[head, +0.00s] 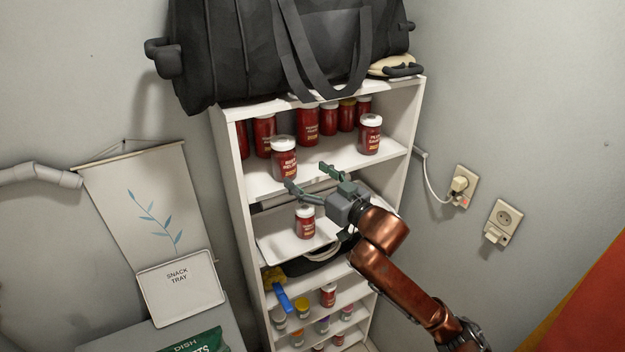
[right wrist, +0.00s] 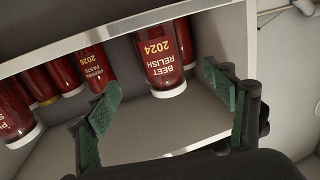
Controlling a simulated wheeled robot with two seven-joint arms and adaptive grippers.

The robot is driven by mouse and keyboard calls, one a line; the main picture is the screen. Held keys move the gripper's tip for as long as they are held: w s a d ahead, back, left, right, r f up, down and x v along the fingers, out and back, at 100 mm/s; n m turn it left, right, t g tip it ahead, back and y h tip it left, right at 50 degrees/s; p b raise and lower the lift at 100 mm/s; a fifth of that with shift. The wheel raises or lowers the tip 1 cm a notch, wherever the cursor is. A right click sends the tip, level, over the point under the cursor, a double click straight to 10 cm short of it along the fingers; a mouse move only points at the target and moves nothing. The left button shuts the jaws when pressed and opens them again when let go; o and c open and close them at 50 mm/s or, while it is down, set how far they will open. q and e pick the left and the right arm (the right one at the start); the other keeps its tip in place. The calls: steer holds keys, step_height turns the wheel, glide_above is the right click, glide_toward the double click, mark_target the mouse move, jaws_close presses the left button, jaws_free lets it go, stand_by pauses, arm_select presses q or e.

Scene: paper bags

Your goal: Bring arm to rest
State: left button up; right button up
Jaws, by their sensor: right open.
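My right gripper (head: 308,178) is open and empty in front of the white shelf unit (head: 230,190), just below the upper shelf's front edge. Its two green fingers show spread in the right wrist view (right wrist: 165,95), with nothing between the pads. A red beet relish jar with a white lid (head: 284,160) stands at the front of the upper shelf, above and left of the gripper. That jar appears upside down in the right wrist view (right wrist: 162,55), beyond the fingers. My right arm reaches in from the lower right. My left gripper is not in view.
More red jars (head: 308,125) stand on the upper shelf, one (head: 370,135) at its front right. A single jar (head: 305,222) stands on the shelf below, close to my gripper. A black bag (head: 240,55) lies on top. Sockets (head: 459,187) are on the right wall.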

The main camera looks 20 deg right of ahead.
steer(key=s+d+f+m+g+h, duration=0.1)
steer(key=s+d+f+g+h, duration=0.3)
steer(key=f, duration=0.7)
steer(key=s+d+f+m, duration=0.1)
steer(key=s+d+f, duration=0.35)
steer(key=f, duration=0.75)
steer(key=s+d+f+m+g+h, duration=0.1)
steer(key=s+d+f+g+h, duration=0.1)
steer(key=s+f, duration=0.65)
steer(key=s+d+f+m+g+h, duration=0.1)
steer(key=s+d+f+g, duration=0.2)
steer(key=s+f, duration=0.8)
steer(key=s+d+f+g+h, duration=0.15)
steer(key=s+f+g, duration=0.25)
steer(key=s+f, duration=0.7)
steer(key=s+f+g+y+b, duration=0.15)
steer(key=f+b, duration=0.25)
steer(key=f, duration=1.5)
steer(key=s+f+b, duration=0.3)
steer(key=f+b, duration=0.1)
steer(key=f, duration=1.5)
steer(key=s+f+g+b, duration=0.1)
steer(key=s+f+b, duration=0.6)
steer(key=s+f, duration=1.2)
step_height(320, 180, down, 4)
steer(key=shift+s+a+f+n, duration=0.2)
steer(key=shift+a+n, duration=0.2)
